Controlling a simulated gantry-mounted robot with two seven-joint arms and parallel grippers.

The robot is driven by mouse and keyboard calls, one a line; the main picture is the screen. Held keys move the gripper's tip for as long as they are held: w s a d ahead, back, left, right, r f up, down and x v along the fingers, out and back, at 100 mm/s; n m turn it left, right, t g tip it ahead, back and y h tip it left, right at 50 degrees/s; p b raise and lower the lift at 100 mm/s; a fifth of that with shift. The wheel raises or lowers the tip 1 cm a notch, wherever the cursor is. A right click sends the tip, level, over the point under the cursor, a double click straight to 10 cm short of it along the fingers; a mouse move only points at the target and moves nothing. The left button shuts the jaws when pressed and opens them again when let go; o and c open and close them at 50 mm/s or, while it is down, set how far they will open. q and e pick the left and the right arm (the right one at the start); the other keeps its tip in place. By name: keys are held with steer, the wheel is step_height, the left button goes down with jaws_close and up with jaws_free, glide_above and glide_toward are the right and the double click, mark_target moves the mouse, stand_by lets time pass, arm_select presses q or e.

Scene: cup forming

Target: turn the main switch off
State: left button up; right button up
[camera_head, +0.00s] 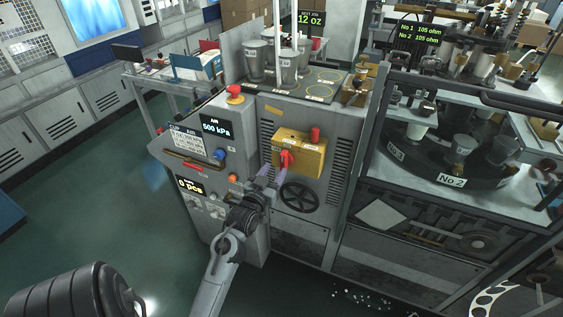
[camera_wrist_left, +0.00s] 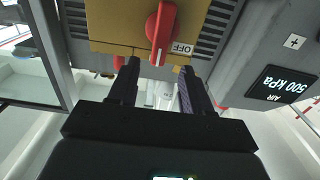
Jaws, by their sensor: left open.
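The main switch is a red rotary handle (camera_head: 287,160) on a yellow box (camera_head: 312,160) on the front of the grey machine. In the left wrist view the red handle (camera_wrist_left: 160,32) stands nearly vertical in the picture, tilted slightly. An OFF label (camera_wrist_left: 182,48) lies on the plate to its right. My left gripper (camera_head: 281,171) is just in front of the handle. In the wrist view its two fingers (camera_wrist_left: 158,70) are apart, with the handle's lower end above the gap between them. My right gripper is not in view.
A black handwheel (camera_head: 299,197) is below the box. A red emergency button (camera_head: 234,92) and the AIR display (camera_head: 215,127) are on the panel to the left. Several metal cups (camera_head: 256,60) stand on the machine top. The turntable cabinet (camera_head: 440,165) stands at the right.

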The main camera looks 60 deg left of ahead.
mark_target(282, 160)
arm_select(q)
steer(key=shift+x, duration=3.15)
jaws_close()
